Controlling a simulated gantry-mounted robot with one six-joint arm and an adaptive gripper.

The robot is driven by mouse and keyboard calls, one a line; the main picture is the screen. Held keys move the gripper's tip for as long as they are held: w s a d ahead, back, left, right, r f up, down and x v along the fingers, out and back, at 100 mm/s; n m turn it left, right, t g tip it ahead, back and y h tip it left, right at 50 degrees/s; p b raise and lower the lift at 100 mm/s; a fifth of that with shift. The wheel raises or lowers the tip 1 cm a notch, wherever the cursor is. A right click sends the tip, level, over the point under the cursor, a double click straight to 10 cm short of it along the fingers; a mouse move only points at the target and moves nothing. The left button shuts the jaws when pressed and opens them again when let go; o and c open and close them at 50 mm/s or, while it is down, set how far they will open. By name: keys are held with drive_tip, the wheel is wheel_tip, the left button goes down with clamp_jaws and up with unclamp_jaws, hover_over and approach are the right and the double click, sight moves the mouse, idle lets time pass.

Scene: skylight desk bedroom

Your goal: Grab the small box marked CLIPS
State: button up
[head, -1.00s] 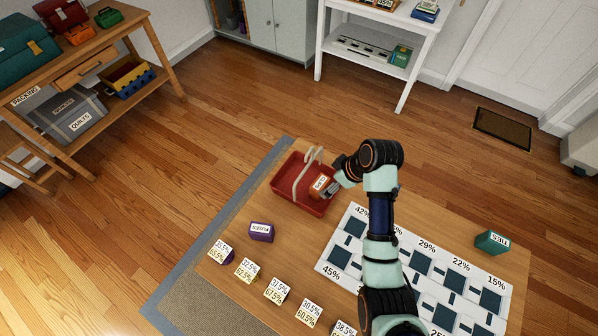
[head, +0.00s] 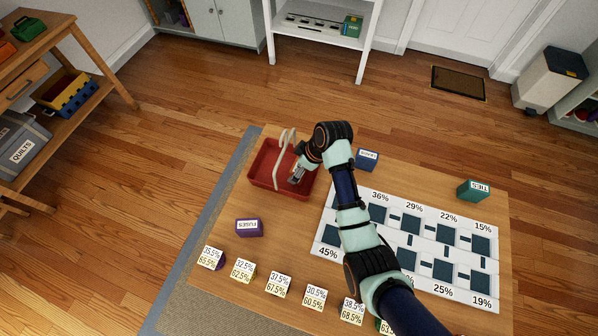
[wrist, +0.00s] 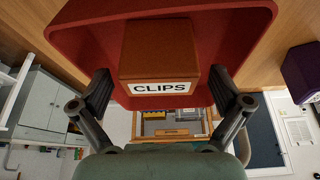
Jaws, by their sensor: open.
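The CLIPS box (wrist: 160,50) is orange-brown with a white label and sits in the red basket (wrist: 82,42), seen between my fingers in the wrist view. My gripper (wrist: 160,85) is open, with one finger on each side of the box; I cannot tell whether either touches it. In the head view my gripper (head: 297,174) reaches into the right part of the red basket (head: 262,178), and it mostly hides the box there.
A pale handle (head: 282,158) arches over the basket. A purple FUSES box (head: 249,228), a blue box (head: 368,160) and a teal TIES box (head: 473,190) stand on the table. A white board (head: 328,235) with dark squares lies right; number cards line the front.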

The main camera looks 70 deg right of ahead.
drive_tip(key=c, duration=1.2)
drive_tip(key=shift+r, duration=0.15)
wheel_tip(320, 180, up, 28)
drive_tip(key=p, duration=1.4)
